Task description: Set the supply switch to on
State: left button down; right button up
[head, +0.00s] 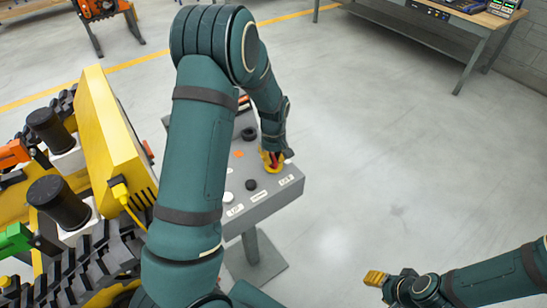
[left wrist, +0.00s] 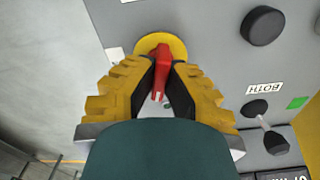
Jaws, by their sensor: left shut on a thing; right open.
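The supply switch has a red handle (left wrist: 161,72) on a round yellow base (left wrist: 174,42), on the grey control panel (head: 272,203). My left gripper (left wrist: 163,80) is shut on the red handle, with a yellow finger on each side of it. In the head view my left gripper (head: 272,160) is at the right side of the panel top, and the switch is mostly covered by it. I cannot read any on or off marking at the switch. My right gripper (head: 376,278) is open and empty over the floor at the lower right.
The panel also carries a black knob (head: 251,184), a toggle with a pale lever (left wrist: 263,121), a "BOTH" label (left wrist: 264,88) and a green square (left wrist: 298,103). A tracked carrier with a yellow box (head: 112,140) stands to the left. The floor at right is clear.

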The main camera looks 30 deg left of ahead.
pick_arm(q)
jog(key=m, duration=0.3)
jog(key=shift+f+m, duration=0.1)
jog(key=shift+m, duration=0.3)
jog(key=m+b, duration=0.1)
jog(key=m, duration=0.2)
jog(key=shift+m, duration=0.3)
jog(key=m, duration=0.3)
jog(key=shift+s, duration=0.1)
jog(key=shift+m, duration=2.1)
jog(key=c, duration=1)
grip_release()
